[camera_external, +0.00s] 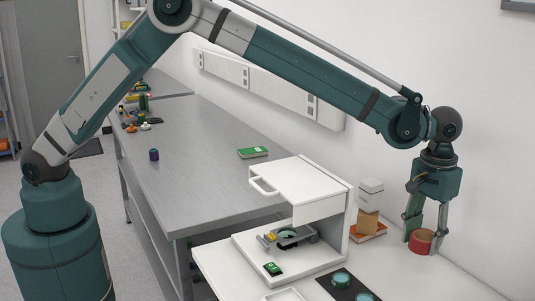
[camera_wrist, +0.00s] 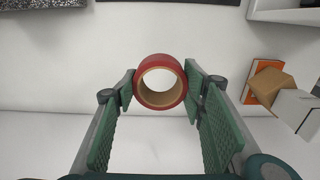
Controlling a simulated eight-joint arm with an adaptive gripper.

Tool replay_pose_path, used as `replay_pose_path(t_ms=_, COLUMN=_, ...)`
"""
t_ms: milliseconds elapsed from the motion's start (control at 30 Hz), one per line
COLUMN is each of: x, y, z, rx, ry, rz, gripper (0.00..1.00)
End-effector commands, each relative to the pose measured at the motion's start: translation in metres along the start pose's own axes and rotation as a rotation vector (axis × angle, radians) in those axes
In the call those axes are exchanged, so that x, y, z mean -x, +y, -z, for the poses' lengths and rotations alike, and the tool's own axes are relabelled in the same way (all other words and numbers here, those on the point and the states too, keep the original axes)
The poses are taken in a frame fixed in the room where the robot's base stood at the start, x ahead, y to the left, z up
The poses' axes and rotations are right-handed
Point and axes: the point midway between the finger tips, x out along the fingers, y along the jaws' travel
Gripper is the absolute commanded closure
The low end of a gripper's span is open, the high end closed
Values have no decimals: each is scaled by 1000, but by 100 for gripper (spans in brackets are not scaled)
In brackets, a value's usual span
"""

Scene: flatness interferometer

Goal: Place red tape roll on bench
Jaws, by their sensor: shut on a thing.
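The red tape roll (camera_external: 421,240) is at the right of the external view, between the fingers of my gripper (camera_external: 421,243). In the wrist view the roll (camera_wrist: 160,62) has a red outside and a tan cardboard core, and its open hole faces the camera. My gripper (camera_wrist: 160,85) is shut on the roll, with one green finger pad at each side. The roll is low, at or close to the white bench (camera_external: 440,278); I cannot tell whether it touches. The long grey metal bench (camera_external: 205,165) stands to the left.
A white instrument housing (camera_external: 300,180) with a handle stands left of my gripper. An orange book (camera_external: 368,232), a cardboard box (camera_external: 366,222) and a white box (camera_external: 371,195) are close beside my gripper. A dark mat (camera_external: 338,283) with teal discs lies in front. The wall is behind.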

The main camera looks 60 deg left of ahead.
Motion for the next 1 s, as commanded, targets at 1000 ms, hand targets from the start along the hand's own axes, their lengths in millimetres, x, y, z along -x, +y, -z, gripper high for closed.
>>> replay_pose_path(t_ms=1000, x=-49, y=0, z=0, rx=0, ry=0, rz=0, gripper=71)
